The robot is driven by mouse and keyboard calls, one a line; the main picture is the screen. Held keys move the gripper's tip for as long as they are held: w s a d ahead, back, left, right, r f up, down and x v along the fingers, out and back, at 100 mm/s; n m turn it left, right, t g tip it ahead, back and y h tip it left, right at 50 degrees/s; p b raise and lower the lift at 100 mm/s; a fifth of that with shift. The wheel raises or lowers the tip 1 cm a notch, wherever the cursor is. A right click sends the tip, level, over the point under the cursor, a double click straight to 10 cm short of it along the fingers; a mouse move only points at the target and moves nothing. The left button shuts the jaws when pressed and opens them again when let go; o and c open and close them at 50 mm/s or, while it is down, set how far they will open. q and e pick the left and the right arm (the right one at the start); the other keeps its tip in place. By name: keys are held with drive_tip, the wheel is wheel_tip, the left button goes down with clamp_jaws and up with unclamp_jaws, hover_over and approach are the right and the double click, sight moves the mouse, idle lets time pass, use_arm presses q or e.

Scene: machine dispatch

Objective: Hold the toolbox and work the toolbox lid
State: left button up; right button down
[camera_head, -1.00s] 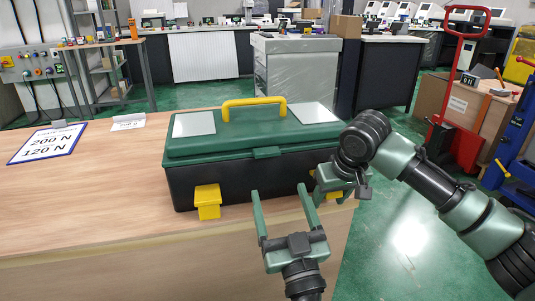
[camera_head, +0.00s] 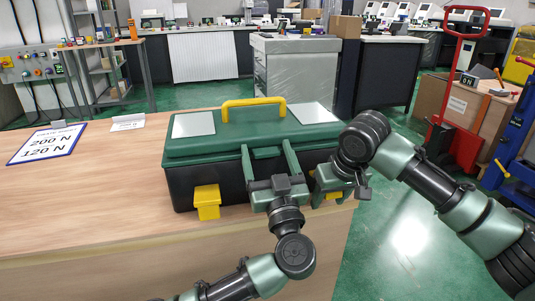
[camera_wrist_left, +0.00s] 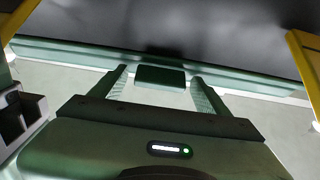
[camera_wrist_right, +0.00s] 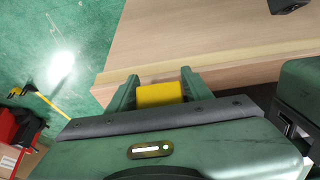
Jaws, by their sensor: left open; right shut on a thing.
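The toolbox (camera_head: 228,178) is black with a green lid (camera_head: 238,130) and a yellow carry handle (camera_head: 253,101); it stands upright on the table, lid down. My left gripper (camera_head: 266,149) is open at the front, its fingers on either side of the lid's green front tab, which shows between them in the left wrist view (camera_wrist_left: 160,77). My right gripper (camera_head: 333,182) is shut on the yellow right latch (camera_wrist_right: 160,94) at the front right. The yellow left latch (camera_head: 207,200) is free. My right gripper partly hides the box's front right corner.
The wooden table (camera_head: 95,190) is clear left of the toolbox, apart from a sign reading 200 N and 120 N (camera_head: 46,144) and a small white card (camera_head: 128,123). The table's front edge runs just before the box. A red hand truck (camera_head: 460,90) stands at right.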

use_arm(q)
drive_tip(key=shift+c, duration=0.3)
clamp_jaws()
drive_tip(key=shift+r, duration=0.1)
